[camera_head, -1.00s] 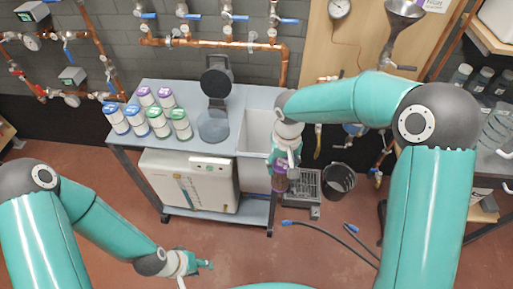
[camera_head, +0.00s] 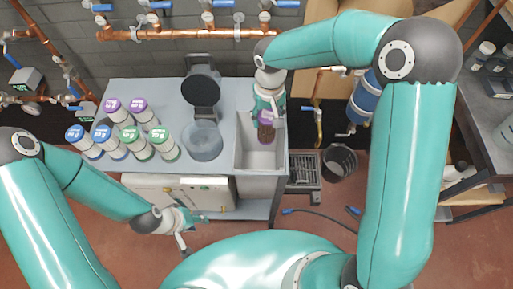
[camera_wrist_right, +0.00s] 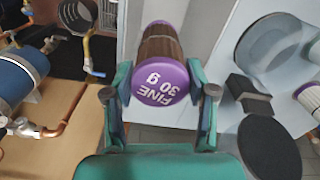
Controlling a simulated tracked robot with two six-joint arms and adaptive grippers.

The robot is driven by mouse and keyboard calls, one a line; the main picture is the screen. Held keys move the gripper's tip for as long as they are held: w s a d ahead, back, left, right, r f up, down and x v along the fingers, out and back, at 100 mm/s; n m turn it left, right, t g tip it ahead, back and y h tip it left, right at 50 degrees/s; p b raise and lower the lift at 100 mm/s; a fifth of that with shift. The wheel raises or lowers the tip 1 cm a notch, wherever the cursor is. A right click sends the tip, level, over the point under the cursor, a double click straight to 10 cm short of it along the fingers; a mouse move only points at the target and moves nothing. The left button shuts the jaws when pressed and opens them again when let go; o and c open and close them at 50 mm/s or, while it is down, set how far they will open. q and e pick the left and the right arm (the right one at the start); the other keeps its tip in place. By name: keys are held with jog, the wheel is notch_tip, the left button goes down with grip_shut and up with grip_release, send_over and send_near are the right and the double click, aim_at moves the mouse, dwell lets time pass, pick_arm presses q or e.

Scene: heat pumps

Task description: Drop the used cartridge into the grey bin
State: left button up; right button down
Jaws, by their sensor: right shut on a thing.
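The used cartridge (camera_head: 266,130) has a brown body and purple ends. My right gripper (camera_head: 268,112) is shut on it and holds it over the white sink basin of the bench. In the right wrist view, the cartridge (camera_wrist_right: 160,80) lies between the two fingers, and its purple end reads "FINE 30 g". A dark grey bin (camera_head: 340,162) stands on the floor to the right of the bench. My left gripper (camera_head: 192,221) is in front of the bench, apart from the cartridge; its finger opening is too small to judge.
The grey bench (camera_head: 175,92) carries several white cartridges with blue, green and purple caps (camera_head: 128,127) and a round clear vessel (camera_head: 203,139) with a dark lid. A metal grate (camera_head: 303,171) lies between bench and bin. A blue cylinder (camera_head: 364,102) and copper pipes are on the wall.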

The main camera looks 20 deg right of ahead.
jog(key=shift+w+a+f, duration=0.1)
jog(key=shift+w, duration=0.05)
jog(key=shift+a+f, duration=0.1)
jog(key=shift+f, duration=0.15)
jog(key=shift+f+b, duration=1.9)
jog(key=shift+f, duration=0.7)
jog(key=shift+c, duration=1.3)
grip_release()
jog(key=shift+r, duration=0.1)
